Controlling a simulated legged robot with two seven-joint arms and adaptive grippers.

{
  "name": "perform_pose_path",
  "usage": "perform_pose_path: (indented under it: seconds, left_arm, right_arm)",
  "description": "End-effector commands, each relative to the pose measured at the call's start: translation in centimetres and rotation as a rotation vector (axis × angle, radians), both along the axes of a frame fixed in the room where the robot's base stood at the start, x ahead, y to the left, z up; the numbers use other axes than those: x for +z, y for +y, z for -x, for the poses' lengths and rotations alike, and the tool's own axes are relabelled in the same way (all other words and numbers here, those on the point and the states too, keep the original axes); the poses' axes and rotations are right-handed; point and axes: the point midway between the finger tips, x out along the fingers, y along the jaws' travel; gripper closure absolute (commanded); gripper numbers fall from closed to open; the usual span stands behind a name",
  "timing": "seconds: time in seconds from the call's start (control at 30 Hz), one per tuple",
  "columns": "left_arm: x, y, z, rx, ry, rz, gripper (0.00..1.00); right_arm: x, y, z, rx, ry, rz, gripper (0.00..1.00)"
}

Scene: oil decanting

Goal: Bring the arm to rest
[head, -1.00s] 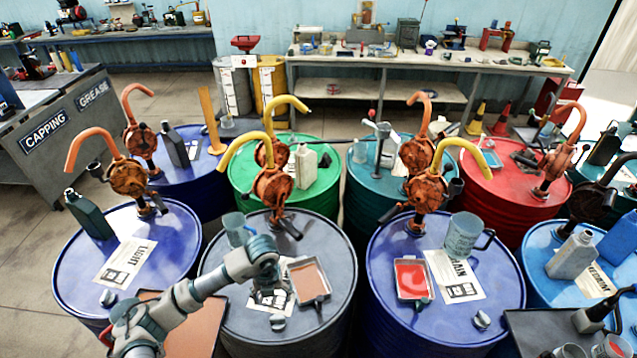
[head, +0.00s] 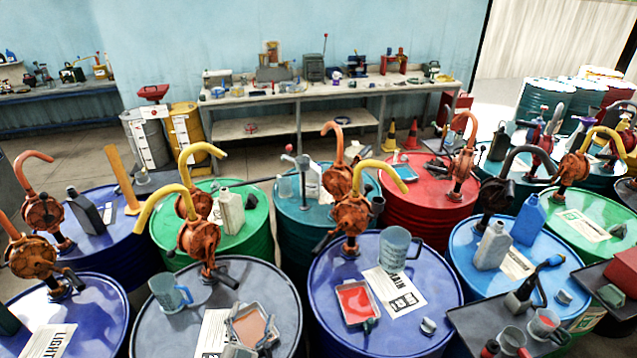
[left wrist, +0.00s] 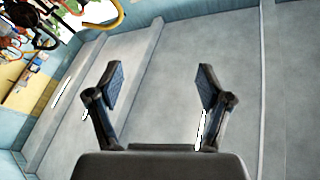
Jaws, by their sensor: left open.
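My left gripper (head: 252,333) shows at the bottom edge of the head view, in front of the grey drum (head: 180,325). Its fingers overlap a small tray of brown liquid (head: 251,324) in the picture. In the left wrist view my left gripper (left wrist: 160,85) is open, with its two dark fingers well apart and nothing between them. Plain grey surfaces lie behind the fingers there. Most of the left arm is outside the head view. My right gripper is not in view.
A clear jug (head: 168,292) stands on the grey drum. The blue drum (head: 335,335) to the right holds a red-filled tray (head: 357,303), a paper sheet (head: 395,290) and another jug (head: 395,250). Curved-spout pumps, including a yellow one (head: 200,235), rise from several drums.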

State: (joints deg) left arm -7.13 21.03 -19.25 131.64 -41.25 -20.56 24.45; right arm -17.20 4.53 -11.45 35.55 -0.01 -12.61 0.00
Motion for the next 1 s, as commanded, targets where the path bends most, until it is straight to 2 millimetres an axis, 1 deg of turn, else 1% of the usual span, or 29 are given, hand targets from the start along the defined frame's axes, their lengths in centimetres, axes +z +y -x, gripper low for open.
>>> perform_pose_path:
  seconds: [0.03, 0.07, 0.1, 0.17, 0.2, 0.27, 0.3, 0.37, 0.4, 0.47, 0.5, 0.57, 0.6, 0.67, 0.8, 0.87, 0.9, 0.97, 1.0]
  left_arm:
    - [-3.5, 2.3, 0.5, 0.104, 0.158, 0.063, 0.21]
    - [-5.7, 3.6, 1.0, 0.161, 0.257, 0.091, 0.21]
    - [-8.6, 4.9, 2.0, 0.225, 0.386, 0.122, 0.21]
    - [-12.6, 6.3, 4.1, 0.296, 0.572, 0.152, 0.21]
    - [-15.0, 6.9, 5.7, 0.329, 0.685, 0.165, 0.21]
    - [-17.9, 7.3, 8.1, 0.362, 0.835, 0.177, 0.21]
    - [-19.5, 7.4, 9.8, 0.375, 0.925, 0.181, 0.21]
    - [-21.5, 7.4, 12.2, 0.386, 1.048, 0.185, 0.21]
    - [-22.6, 7.2, 13.7, 0.388, 1.123, 0.185, 0.21]
    - [-24.0, 7.0, 16.1, 0.388, 1.228, 0.185, 0.21]
    - [-24.8, 6.8, 17.6, 0.384, 1.295, 0.185, 0.21]
    - [-25.7, 6.4, 19.9, 0.373, 1.392, 0.183, 0.21]
    - [-26.3, 6.2, 21.4, 0.364, 1.453, 0.179, 0.21]
    - [-26.9, 5.7, 23.7, 0.346, 1.544, 0.175, 0.21]
    - [-32.3, 5.6, 22.7, 0.348, 1.571, 0.164, 0.21]
    - [-34.7, 5.5, 22.4, 0.348, 1.580, 0.162, 0.21]
    - [-36.3, 5.5, 22.3, 0.350, 1.586, 0.160, 0.21]
    - [-39.0, 5.4, 22.2, 0.350, 1.595, 0.157, 0.21]
    - [-40.9, 5.4, 22.3, 0.351, 1.603, 0.155, 0.21]
  right_arm:
    - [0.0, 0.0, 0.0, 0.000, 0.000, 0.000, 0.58]
    - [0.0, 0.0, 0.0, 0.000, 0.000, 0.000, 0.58]
    - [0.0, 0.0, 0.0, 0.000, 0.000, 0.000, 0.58]
    - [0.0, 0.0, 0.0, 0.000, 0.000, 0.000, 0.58]
    - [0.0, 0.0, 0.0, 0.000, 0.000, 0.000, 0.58]
    - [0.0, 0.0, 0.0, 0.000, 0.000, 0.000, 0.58]
    - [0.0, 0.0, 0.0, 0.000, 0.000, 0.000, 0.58]
    - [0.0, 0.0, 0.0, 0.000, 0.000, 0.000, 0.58]
    - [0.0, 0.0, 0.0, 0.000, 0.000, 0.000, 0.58]
    - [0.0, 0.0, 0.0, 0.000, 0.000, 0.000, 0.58]
    - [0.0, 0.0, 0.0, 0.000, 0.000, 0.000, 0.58]
    - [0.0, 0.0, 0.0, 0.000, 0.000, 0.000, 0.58]
    - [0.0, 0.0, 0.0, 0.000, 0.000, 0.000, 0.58]
    - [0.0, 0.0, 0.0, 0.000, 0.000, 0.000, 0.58]
    - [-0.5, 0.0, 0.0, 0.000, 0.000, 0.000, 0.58]
    - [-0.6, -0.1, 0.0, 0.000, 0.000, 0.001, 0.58]
    - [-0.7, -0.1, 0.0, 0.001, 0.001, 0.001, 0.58]
    - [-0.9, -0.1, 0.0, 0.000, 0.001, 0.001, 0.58]
    - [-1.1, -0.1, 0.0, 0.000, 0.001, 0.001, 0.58]
